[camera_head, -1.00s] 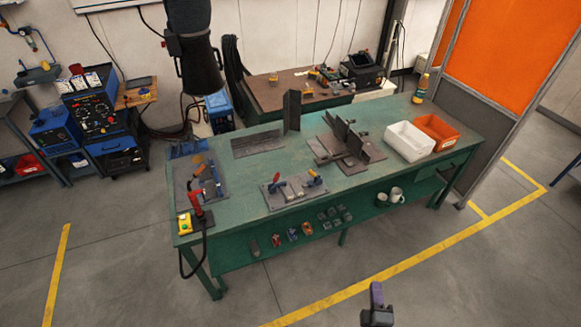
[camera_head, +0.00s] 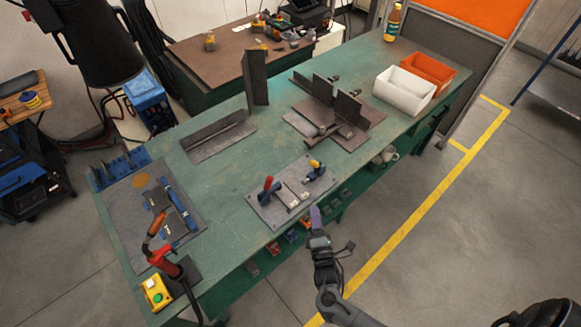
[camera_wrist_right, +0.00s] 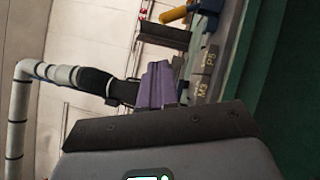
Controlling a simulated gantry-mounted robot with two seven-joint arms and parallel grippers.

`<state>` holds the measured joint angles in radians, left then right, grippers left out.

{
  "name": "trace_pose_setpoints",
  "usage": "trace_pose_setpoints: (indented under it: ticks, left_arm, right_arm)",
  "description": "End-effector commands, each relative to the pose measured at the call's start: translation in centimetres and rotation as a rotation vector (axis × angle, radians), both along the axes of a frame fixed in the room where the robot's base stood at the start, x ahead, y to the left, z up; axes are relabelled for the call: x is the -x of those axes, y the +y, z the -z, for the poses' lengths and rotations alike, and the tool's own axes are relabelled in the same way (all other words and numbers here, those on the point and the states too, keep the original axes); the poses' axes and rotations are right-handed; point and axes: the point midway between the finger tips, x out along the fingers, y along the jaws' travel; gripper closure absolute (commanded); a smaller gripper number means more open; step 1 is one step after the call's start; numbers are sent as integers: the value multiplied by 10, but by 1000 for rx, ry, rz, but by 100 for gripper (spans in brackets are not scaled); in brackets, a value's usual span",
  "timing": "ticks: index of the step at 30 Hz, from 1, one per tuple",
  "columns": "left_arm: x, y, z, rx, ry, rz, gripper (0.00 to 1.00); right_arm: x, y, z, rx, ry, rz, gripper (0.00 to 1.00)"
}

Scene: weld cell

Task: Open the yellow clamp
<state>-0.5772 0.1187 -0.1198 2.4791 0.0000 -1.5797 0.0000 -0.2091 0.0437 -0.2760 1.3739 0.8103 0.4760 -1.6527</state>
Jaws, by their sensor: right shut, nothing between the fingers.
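The yellow clamp (camera_head: 315,168) has a yellow handle with blue at its end and stands on the right part of a small grey plate (camera_head: 270,208) near the table's front edge. In the right wrist view its yellow handle (camera_wrist_right: 175,14) shows at the top. A red-handled clamp (camera_head: 268,188) stands left of it on the same plate. My right gripper (camera_head: 315,215) has purple fingers, shut and empty, in front of the plate and apart from the yellow clamp. The purple fingers also show in the right wrist view (camera_wrist_right: 156,85). My left gripper is out of view.
The green table (camera_head: 225,245) carries angle parts, a fixture (camera_head: 340,125), a white bin (camera_head: 404,90) and an orange bin (camera_head: 430,68). At the left end are a red torch (camera_head: 165,253) and a yellow button box (camera_head: 155,292). Small items lie on the shelf below.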

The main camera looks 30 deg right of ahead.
Motion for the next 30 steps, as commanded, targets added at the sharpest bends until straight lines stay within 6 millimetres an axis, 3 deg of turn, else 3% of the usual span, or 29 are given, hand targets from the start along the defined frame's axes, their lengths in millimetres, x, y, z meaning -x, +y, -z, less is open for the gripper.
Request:
trace_pose_setpoints:
  ticks: [1, 11, 20, 30]
  left_arm:
    - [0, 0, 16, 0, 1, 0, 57]
    - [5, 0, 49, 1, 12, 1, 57]
    - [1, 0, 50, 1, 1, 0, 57]
    - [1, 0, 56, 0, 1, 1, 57]
  right_arm:
    - [-5, 2, 13, -1, -7, -2, 100]
    - [-28, 5, 23, -7, -54, -5, 100]
    - [-52, -5, 15, -7, -63, -5, 100]
    - [-107, -31, 2, -7, -63, -4, 100]
